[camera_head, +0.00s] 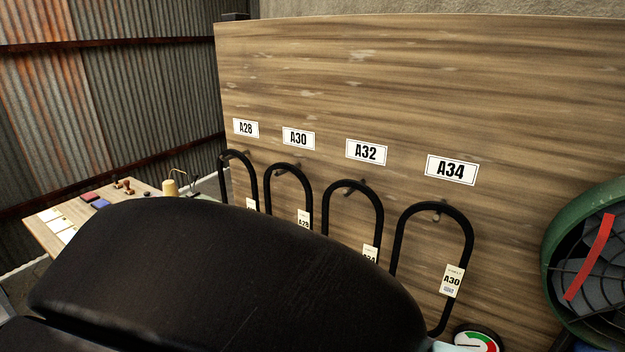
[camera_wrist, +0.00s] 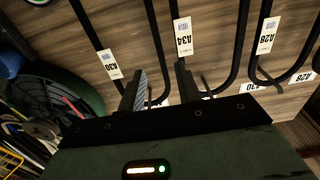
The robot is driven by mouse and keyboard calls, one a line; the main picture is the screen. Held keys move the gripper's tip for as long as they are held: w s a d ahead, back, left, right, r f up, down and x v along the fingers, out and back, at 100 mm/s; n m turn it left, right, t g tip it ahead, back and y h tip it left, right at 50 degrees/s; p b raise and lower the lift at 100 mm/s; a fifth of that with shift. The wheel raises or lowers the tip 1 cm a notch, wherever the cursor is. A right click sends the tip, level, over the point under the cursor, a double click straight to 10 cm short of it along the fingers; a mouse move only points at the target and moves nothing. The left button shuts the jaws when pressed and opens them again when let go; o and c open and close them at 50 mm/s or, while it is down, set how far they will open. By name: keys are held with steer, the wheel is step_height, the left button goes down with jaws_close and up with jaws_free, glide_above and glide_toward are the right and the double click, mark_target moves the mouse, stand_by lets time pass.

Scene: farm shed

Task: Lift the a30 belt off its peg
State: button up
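The belt tagged A30 (camera_head: 470,232) is a black loop hanging on the peg (camera_head: 437,217) under the A34 sign (camera_head: 451,170), at the right end of the row. Its tag also shows on the left strand (camera_wrist: 94,38) in the wrist view, which is upside down relative to the head view. My gripper (camera_wrist: 161,82) is open, its two fingers pointing toward the board. A belt strand, seemingly the A30 belt's other strand, lies between them in the picture; whether the fingers reach around it I cannot tell. In the head view my black arm hides the gripper and the lower belts.
Under the A32 sign (camera_head: 366,152) hangs a neighbouring belt (camera_head: 378,205), tagged A34 in the wrist view. A belt tagged A28 (camera_head: 308,190) hangs under the A30 sign (camera_head: 298,138). A green fan (camera_head: 553,240) is close on the right, above a dial gauge (camera_head: 478,339).

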steer(key=b+x, duration=0.1)
steer(key=x, duration=1.4)
steer(key=shift+d+f+b, duration=0.2)
steer(key=shift+f+b, duration=0.05)
steer(key=shift+b, duration=0.05)
jaws_close()
